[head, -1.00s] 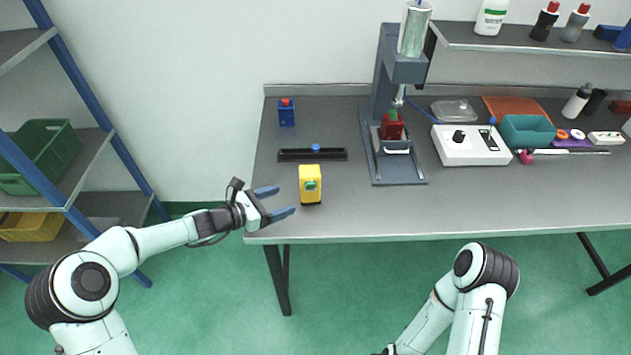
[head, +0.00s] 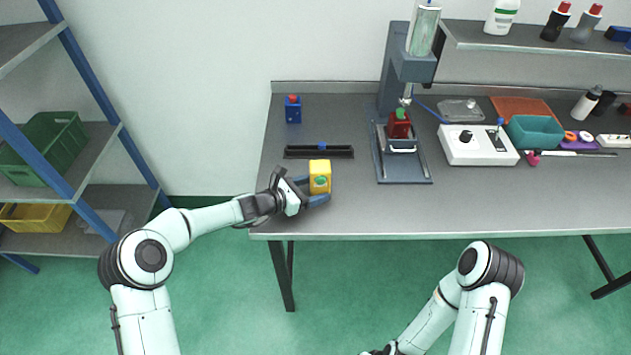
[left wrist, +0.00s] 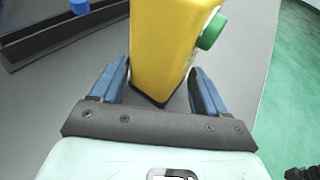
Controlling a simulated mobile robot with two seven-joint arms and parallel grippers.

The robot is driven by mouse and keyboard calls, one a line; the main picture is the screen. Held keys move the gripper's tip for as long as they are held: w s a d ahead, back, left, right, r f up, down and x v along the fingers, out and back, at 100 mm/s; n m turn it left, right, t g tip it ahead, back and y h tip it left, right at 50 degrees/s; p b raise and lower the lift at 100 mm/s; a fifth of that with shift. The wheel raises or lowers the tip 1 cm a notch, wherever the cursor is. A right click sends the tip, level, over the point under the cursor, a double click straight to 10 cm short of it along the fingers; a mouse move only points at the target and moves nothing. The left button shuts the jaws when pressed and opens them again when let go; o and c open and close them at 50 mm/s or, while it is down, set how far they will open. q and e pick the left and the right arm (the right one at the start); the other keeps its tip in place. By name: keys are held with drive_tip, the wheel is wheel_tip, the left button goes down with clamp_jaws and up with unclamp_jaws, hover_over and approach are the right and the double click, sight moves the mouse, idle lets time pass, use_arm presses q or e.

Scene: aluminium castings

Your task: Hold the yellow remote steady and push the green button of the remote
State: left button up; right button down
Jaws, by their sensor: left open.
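The yellow remote (head: 320,170) stands upright near the front left of the table, its green button (head: 320,181) on the side facing the front edge. My left gripper (head: 313,190) is open with its blue fingers on either side of the remote's lower part. In the left wrist view the remote (left wrist: 165,45) stands between the two open fingers (left wrist: 160,85), with a gap visible at least on the left. The green button (left wrist: 212,31) sticks out to the right there, clear of the fingers.
A black rail-like block (head: 318,152) lies just behind the remote. A blue box with a red button (head: 293,110) stands farther back. A press (head: 405,165) stands to the right, beside a white control box (head: 478,146). The table's front right is clear.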

use_arm(q)
drive_tip(key=c, duration=0.7)
idle(1.7)
